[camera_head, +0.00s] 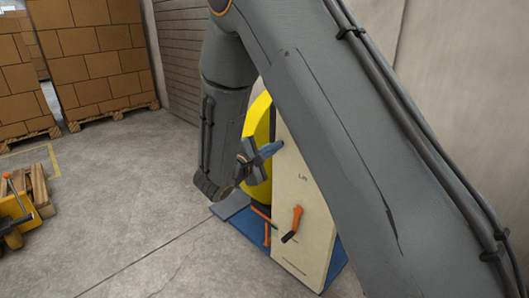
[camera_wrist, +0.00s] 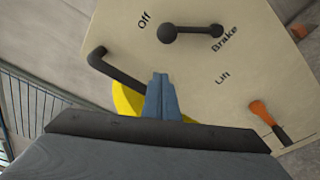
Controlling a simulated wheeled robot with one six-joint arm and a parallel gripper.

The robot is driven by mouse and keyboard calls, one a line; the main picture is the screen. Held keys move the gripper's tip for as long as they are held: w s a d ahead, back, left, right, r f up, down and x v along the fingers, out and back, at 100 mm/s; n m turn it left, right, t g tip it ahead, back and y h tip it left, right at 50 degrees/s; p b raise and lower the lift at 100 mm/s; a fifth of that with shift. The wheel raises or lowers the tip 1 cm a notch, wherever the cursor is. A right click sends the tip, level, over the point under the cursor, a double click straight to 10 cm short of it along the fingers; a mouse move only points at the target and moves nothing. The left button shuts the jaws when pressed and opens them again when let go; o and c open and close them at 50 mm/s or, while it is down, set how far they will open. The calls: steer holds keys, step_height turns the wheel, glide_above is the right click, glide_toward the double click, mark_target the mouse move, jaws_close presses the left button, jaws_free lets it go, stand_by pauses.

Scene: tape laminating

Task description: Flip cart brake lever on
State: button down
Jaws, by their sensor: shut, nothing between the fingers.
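The cart has a cream panel (camera_head: 305,200) with a yellow round part behind it (camera_head: 260,115). In the wrist view the panel (camera_wrist: 245,65) carries the words "Off", "Brake" and "Lift". A dark lever (camera_wrist: 192,30) lies between "Off" and "Brake", its larger round end towards "Off". My gripper (camera_head: 270,150) is beside the panel's upper left edge in the head view, where my arm covers part of the panel. In the wrist view its blue fingers (camera_wrist: 161,85) are shut and empty, apart in the picture from the dark lever above them.
A bent dark handle (camera_wrist: 115,68) sticks out left of the fingers. An orange-handled lever (camera_wrist: 262,112) is at lower right; it also shows in the head view (camera_head: 294,219). Stacked boxes (camera_head: 90,45) and an orange-yellow cart (camera_head: 14,208) stand left. Open floor lies between.

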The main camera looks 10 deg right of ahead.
steer(key=d, duration=0.1)
steer(key=s+d+r, duration=0.1)
steer(key=d+p, duration=0.1)
steer(key=shift+s+d+r, duration=0.15)
steer(key=shift+d+r, duration=0.15)
steer(key=shift+d, duration=0.1)
